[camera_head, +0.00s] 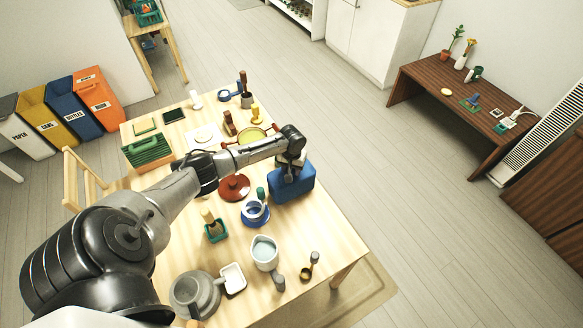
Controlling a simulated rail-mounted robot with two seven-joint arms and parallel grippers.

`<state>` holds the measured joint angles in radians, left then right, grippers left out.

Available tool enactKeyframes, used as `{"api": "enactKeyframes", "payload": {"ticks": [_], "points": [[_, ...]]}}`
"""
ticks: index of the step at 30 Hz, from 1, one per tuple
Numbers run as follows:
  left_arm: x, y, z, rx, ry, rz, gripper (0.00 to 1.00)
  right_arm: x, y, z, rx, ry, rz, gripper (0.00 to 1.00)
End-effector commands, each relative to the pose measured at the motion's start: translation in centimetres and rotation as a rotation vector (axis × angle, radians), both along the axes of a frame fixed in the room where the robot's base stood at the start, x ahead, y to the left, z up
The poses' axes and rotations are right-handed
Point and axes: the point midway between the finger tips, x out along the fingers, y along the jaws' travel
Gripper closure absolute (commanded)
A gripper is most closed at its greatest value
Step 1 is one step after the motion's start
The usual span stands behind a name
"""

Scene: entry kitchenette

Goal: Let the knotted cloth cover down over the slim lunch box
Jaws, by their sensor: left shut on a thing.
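The blue cloth cover (293,186) is at the right edge of the light wooden table (318,236). It looks like a boxy blue shape with a grey part at its top. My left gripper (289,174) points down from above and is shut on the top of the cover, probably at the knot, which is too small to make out. I cannot see the slim lunch box; the cover may hide it. I cannot tell whether the cover touches the table. My right gripper is not in view.
Close to the cover stand a red-brown lid (234,188), a blue ring-shaped item (255,212) and a yellow-green pan (252,136). A white jug (264,253) and a grey pot (194,294) stand nearer. The table's right front corner is mostly clear.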

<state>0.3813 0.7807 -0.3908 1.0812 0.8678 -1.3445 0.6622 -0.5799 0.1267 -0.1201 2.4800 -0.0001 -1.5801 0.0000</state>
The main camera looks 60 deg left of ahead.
Motion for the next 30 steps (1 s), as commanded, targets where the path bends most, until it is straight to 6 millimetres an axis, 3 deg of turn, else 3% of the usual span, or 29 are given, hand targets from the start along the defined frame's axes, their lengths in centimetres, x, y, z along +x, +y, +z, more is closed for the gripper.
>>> {"api": "enactKeyframes", "payload": {"ticks": [16,30], "points": [[0.0,0.0,-2.1,0.001,-0.001,0.000,0.99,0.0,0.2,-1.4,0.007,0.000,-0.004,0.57],[0.0,0.0,-2.4,0.001,-0.001,0.000,0.99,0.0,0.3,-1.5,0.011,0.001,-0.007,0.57]]}}
